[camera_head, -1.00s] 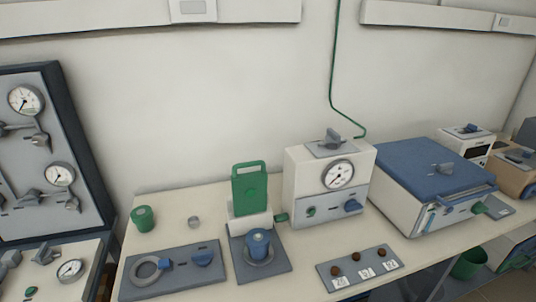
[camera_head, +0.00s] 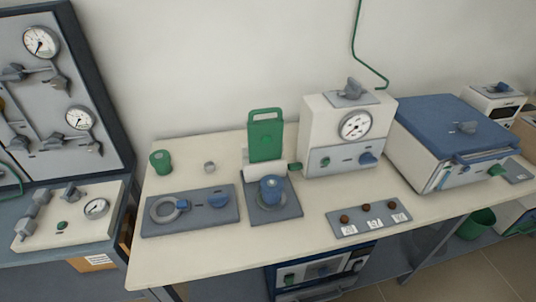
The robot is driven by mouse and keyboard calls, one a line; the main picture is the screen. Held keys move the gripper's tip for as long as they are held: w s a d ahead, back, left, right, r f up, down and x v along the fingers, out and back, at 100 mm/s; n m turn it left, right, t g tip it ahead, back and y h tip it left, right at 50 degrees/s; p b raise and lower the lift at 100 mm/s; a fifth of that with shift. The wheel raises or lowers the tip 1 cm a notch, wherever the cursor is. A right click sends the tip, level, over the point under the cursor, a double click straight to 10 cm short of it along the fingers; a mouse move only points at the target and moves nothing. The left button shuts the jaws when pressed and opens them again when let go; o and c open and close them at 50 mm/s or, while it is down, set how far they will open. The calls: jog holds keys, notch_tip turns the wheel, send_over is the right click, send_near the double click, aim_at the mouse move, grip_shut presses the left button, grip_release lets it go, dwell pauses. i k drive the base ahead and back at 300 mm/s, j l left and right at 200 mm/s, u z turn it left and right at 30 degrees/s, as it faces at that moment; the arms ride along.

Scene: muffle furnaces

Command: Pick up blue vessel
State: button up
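A small blue vessel (camera_head: 270,187) stands upright on a grey base plate (camera_head: 285,211), in front of a white block with a green upright handled plate (camera_head: 265,136). A green cup (camera_head: 160,162) stands at the table's back left. My gripper is not in view.
The table's front strip is clear.

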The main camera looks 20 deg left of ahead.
aim_at(270, 201)
jog(key=i+l, duration=0.25)
jog(key=l, duration=0.25)
jog(key=i+l+u, duration=0.1)
jog(key=l+u, duration=0.15)
jog(key=u, duration=0.25)
jog(key=i+l+u, duration=0.1)
jog(key=l+u, duration=0.2)
jog(key=u, duration=1.4)
